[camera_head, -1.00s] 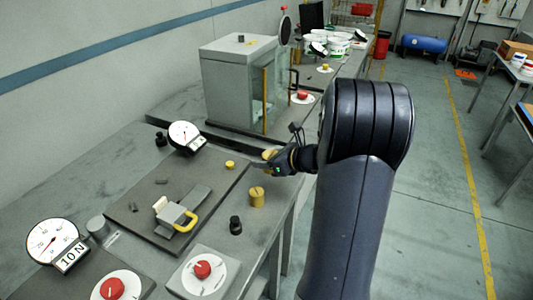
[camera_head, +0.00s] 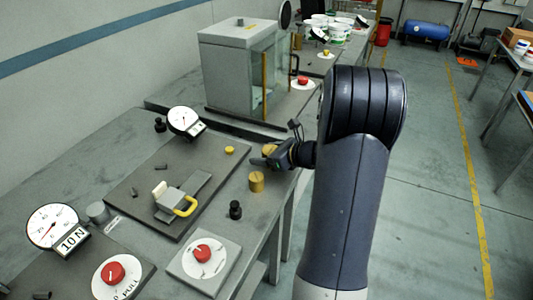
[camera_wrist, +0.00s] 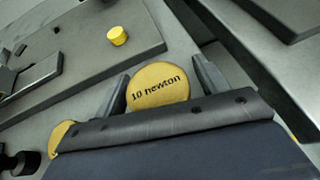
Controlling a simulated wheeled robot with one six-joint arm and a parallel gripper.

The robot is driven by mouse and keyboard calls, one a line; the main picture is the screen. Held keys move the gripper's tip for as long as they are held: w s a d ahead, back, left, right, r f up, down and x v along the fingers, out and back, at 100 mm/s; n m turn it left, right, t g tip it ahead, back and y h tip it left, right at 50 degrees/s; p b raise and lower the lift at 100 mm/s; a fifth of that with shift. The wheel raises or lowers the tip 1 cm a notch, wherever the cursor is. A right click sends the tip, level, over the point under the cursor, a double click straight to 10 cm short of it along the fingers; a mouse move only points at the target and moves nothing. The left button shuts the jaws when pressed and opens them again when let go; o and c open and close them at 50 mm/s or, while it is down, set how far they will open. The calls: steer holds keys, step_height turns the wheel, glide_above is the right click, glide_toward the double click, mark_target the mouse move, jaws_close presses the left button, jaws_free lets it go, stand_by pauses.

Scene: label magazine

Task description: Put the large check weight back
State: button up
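A brass-yellow weight marked "10 newton" (camera_wrist: 158,88) sits between the two fingers of my gripper (camera_wrist: 161,66) in the wrist view. A small yellow weight (camera_head: 230,150) stands on the dark plate's far right corner.
The dark plate (camera_head: 150,215) carries a yellow-handled device (camera_head: 182,205). A black knob-shaped piece (camera_head: 235,210) stands beside it. Dial gauges (camera_head: 52,227) and red buttons (camera_head: 203,252) lie around it. A glass-sided cabinet (camera_head: 235,75) stands behind my gripper.

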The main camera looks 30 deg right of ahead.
steer(key=shift+r, duration=0.1)
steer(key=shift+r, duration=0.2)
steer(key=v, duration=1.2)
steer(key=shift+f, duration=0.15)
